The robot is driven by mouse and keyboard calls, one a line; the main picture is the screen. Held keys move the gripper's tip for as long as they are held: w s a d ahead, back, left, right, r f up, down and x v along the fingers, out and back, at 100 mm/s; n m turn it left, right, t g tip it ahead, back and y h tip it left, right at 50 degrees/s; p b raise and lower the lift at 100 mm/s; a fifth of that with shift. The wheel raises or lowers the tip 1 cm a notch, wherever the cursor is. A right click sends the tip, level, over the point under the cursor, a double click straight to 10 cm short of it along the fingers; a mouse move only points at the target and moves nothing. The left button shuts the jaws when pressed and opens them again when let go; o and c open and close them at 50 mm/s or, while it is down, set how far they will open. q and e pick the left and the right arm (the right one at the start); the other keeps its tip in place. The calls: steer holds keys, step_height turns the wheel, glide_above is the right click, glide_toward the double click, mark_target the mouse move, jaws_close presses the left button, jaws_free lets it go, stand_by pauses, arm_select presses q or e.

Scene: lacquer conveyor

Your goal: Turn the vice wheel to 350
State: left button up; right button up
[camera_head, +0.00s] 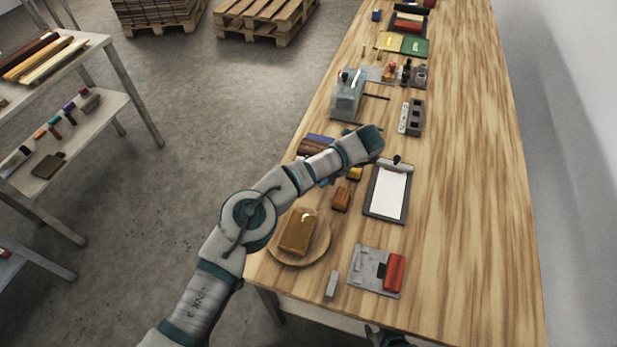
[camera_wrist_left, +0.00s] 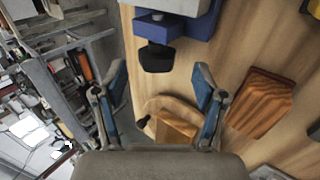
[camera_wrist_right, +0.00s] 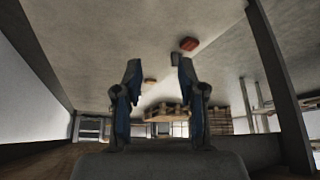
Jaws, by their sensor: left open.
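No wheel with a readable scale is clear in any view. A grey-blue machine (camera_head: 347,95) with dark rods stands on the bench's left edge in the head view; I cannot tell whether it is the vice. My left arm reaches over the bench, and its wrist hides its fingers there. In the left wrist view my left gripper (camera_wrist_left: 161,84) is open and empty. A blue block (camera_wrist_left: 182,22) and a dark rounded piece (camera_wrist_left: 156,57) lie beyond its fingers. My right gripper (camera_head: 388,340) is low at the bench's near edge; in the right wrist view (camera_wrist_right: 159,75) it is open and empty.
A clipboard (camera_head: 390,192), a round board (camera_head: 273,252) under a brown block (camera_head: 298,232), and a grey plate (camera_head: 366,270) with a red block (camera_head: 394,272) lie on the bench (camera_head: 470,200). Its right side is clear. A shelf (camera_head: 105,110) stands left.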

arm_select(q)
steer(key=v, duration=0.4)
steer(key=shift+d+f, duration=0.1)
steer(key=shift+d, duration=0.05)
